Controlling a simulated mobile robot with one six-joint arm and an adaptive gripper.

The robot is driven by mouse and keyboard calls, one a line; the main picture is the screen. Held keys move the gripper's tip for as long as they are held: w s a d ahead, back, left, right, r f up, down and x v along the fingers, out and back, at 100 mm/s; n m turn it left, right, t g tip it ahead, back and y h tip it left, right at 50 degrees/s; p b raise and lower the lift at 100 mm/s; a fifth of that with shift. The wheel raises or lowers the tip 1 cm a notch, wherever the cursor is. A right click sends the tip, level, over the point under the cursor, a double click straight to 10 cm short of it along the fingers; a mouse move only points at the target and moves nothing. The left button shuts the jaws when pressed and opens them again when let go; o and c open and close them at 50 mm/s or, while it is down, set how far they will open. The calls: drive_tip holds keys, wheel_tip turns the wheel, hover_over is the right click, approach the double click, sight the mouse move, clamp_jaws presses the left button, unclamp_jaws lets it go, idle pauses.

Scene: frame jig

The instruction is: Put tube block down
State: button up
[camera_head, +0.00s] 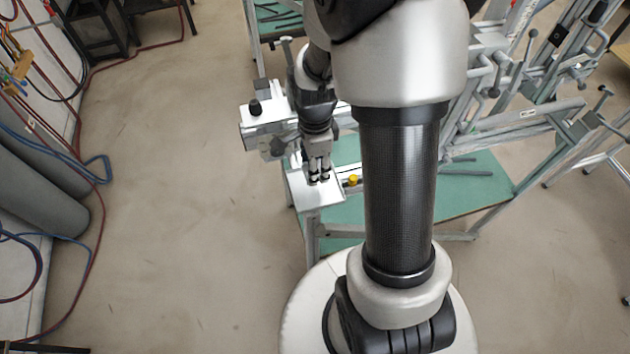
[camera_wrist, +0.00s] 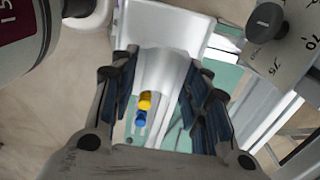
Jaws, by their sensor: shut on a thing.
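My gripper (camera_head: 319,181) points down at the near left edge of the green table (camera_head: 478,192). In the wrist view its dark-padded fingers (camera_wrist: 160,95) stand on either side of a pale silvery piece (camera_wrist: 168,68), which I take to be the tube block. The fingers are shut on it. In the head view the fingers hide most of it, and I cannot tell whether it touches the surface below. A flat silvery plate (camera_head: 318,200) lies under the fingertips. A yellow knob (camera_head: 353,180) is just right of them; in the wrist view a yellow piece (camera_wrist: 145,99) and a blue piece (camera_wrist: 140,119) show between the fingers.
A silvery metal fixture (camera_head: 265,128) with a dark knob stands close behind and left of my gripper. Metal frame tubes and clamps (camera_head: 525,120) fill the right side. Hoses and grey cylinders (camera_head: 40,185) line the left wall. The floor between is clear.

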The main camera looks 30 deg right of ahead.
sight(315, 187)
wheel_tip(315, 187, down, 6)
drive_tip(key=shift+b, duration=0.75)
drive_tip(key=shift+r, duration=0.1)
drive_tip(key=o, duration=0.7)
drive_tip(key=shift+f, duration=0.25)
drive_tip(key=shift+c, duration=0.2)
drive_tip(key=o, duration=0.5)
drive_tip(key=shift+r, duration=0.1)
